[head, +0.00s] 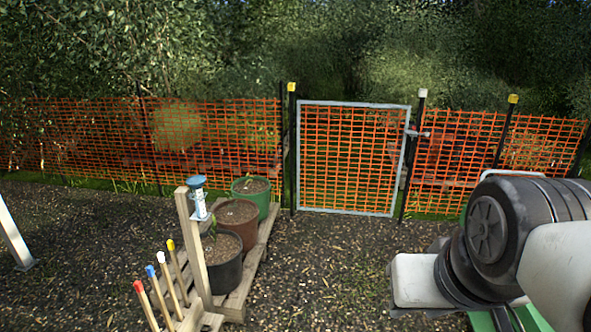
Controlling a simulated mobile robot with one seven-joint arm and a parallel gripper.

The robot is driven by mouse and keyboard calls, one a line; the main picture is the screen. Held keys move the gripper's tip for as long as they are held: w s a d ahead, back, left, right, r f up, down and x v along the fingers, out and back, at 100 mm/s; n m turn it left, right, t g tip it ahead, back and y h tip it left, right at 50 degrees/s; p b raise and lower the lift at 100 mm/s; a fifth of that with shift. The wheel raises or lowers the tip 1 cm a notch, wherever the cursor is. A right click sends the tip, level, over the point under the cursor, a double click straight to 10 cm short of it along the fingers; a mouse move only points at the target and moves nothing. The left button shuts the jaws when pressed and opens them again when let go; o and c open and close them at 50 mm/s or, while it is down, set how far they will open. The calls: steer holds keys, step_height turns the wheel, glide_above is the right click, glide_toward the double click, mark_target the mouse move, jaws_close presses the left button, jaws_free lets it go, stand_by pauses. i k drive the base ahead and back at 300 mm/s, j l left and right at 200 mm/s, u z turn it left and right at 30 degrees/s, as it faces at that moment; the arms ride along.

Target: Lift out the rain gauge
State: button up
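The rain gauge (198,203) is a clear tube with a blue funnel top, standing upright beside the top of a wooden post (195,246) left of centre. It seems to be held in a mount on the post, but the mount is too small to make out. My arm fills the lower right corner, well apart from the gauge. My gripper's fingertips do not show in this view.
A green, a brown and a black pot (219,262) stand on a wooden pallet behind the post. Several colour-tipped stakes (161,283) lean at its front left. Orange mesh fence (218,140) and a closed gate (349,212) run behind. The gravel (325,270) at centre is open.

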mark_target(196, 182)
steer(key=i+l, duration=0.1)
steer(key=i, duration=0.65)
steer(key=i+l, duration=0.1)
steer(key=i, duration=0.65)
steer(key=i+j+u, duration=0.1)
steer(key=u, duration=0.3)
steer(key=i+u, duration=0.25)
steer(key=u, duration=0.15)
steer(key=i+u, duration=0.2)
steer(key=u, duration=0.15)
steer(key=i+l+u, duration=0.15)
steer(key=u, duration=0.25)
steer(key=i+u, duration=0.55)
steer(key=j, duration=0.05)
